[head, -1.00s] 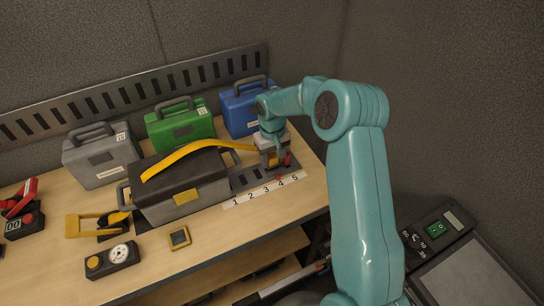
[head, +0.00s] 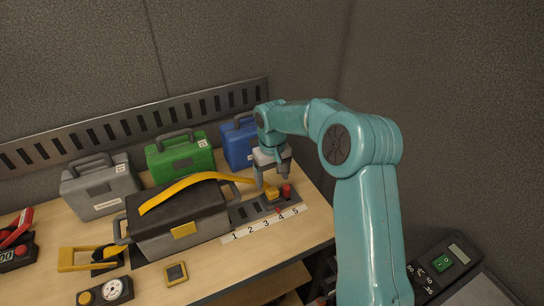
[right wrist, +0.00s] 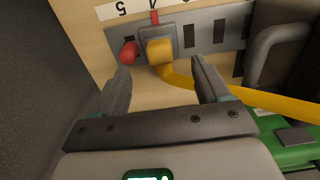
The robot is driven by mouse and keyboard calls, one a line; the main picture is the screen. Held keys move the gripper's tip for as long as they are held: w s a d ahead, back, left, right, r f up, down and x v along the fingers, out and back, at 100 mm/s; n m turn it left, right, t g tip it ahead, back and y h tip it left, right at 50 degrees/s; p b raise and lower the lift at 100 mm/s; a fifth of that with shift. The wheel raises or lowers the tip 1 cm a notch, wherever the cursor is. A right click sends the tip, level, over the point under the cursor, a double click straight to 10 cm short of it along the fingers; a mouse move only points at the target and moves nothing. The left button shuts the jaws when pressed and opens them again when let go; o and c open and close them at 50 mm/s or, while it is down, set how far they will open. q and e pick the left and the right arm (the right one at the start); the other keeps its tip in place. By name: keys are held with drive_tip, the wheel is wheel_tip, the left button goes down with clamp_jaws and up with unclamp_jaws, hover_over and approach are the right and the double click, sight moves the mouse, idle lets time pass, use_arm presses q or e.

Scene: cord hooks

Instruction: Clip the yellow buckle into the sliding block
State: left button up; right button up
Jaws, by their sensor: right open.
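The yellow buckle (head: 271,194) is at the end of the yellow strap (head: 190,184), which arches over the grey toolbox's dark lid. In the right wrist view the buckle (right wrist: 159,51) sits at the grey sliding block (right wrist: 158,33), whose red pointer is near the 4. I cannot tell whether it is fully latched. A red knob (right wrist: 129,52) is beside the block. My right gripper (head: 272,182) is open and empty above the buckle; its fingers (right wrist: 160,68) are apart on either side, with the buckle beyond them. My left gripper is out of view.
The slotted rail (right wrist: 205,33) runs behind a white number strip (head: 262,224). The grey toolbox (head: 180,215) stands left of the block. Green (head: 182,158), blue (head: 238,143) and grey (head: 98,190) cases stand at the back. A timer (head: 105,292) and a small yellow-framed device (head: 176,273) lie in front.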

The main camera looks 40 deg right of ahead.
wheel_tip(320, 180, up, 10)
drive_tip(key=shift+f, duration=0.25)
idle(0.5)
